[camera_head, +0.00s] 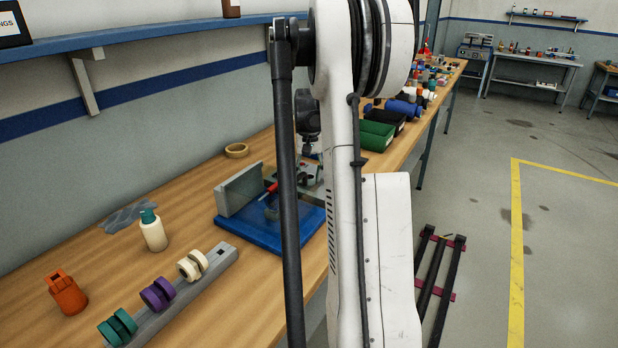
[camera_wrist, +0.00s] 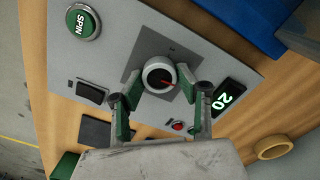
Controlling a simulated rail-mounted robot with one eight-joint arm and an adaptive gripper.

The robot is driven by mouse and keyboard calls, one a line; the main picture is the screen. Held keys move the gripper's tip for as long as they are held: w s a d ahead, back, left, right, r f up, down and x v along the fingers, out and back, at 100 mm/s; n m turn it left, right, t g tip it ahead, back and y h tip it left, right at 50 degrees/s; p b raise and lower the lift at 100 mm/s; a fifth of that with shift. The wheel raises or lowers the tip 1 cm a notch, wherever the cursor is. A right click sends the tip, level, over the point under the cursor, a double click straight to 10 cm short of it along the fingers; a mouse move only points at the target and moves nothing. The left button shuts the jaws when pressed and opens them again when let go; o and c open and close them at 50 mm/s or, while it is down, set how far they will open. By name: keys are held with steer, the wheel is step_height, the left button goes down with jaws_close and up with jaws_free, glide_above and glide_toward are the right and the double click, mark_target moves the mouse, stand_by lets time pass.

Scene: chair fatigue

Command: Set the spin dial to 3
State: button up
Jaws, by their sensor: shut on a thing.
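The spin dial (camera_wrist: 153,68) is a round knob with a pale rim, dark centre and red pointer, on a grey control panel (camera_wrist: 115,45) in the wrist view. The pointer points right and slightly up. My gripper (camera_wrist: 160,82) has one green-padded finger on each side of the dial and is shut on it. A green SPIN button (camera_wrist: 82,22) is at the upper left. In the head view my arm hides most of the panel area, and the dial cannot be made out.
A black switch (camera_wrist: 92,92) and a small red button (camera_wrist: 177,126) are on the panel. A blue base (camera_head: 262,235) with a grey block stands on the wooden bench.

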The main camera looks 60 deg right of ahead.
mark_target(310, 176)
steer(key=m+b, duration=0.1)
steer(key=m, duration=0.5)
steer(key=shift+m, duration=0.3)
stand_by(0.4)
steer(key=o, duration=1.1)
steer(key=shift+o, duration=0.2)
steer(key=shift+r, duration=0.1)
step_height(310, 176, up, 12)
